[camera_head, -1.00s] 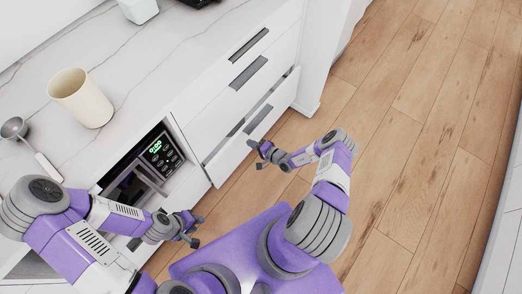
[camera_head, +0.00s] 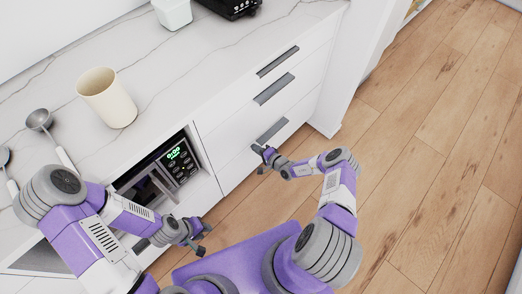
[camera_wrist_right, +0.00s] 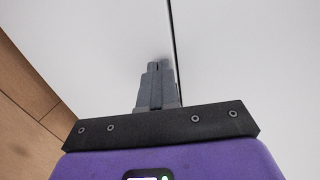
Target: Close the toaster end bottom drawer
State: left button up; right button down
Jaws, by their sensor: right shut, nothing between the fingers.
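The bottom drawer (camera_head: 252,151) is the lowest white front in the stack of drawers, with a grey bar handle (camera_head: 269,131). Its front looks flush with the cabinet in the head view. My right gripper (camera_head: 261,158) is at the lower part of this front, just below the handle. In the right wrist view its fingers (camera_wrist_right: 159,68) are shut and empty, with tips at or very near a white panel beside a thin dark seam; contact is not certain. My left gripper (camera_head: 204,239) hangs open and empty in front of the built-in appliance.
Two more drawers with grey handles (camera_head: 274,89) sit above. A built-in appliance with a green display (camera_head: 174,155) is to the left. The marble counter holds a cream cup (camera_head: 107,98), a white container (camera_head: 172,13), a black appliance (camera_head: 231,8) and metal utensils (camera_head: 40,120). Wood floor (camera_head: 430,140) is clear at right.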

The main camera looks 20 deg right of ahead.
jog(key=shift+w+a+r, duration=0.2)
jog(key=shift+w+a, duration=0.1)
jog(key=shift+w, duration=0.3)
jog(key=shift+s, duration=0.1)
jog(key=f+p+v, duration=0.1)
jog(key=p+v, duration=0.5)
jog(key=v, duration=0.8)
jog(key=shift+s+d+f, duration=0.25)
jog(key=shift+d, duration=0.1)
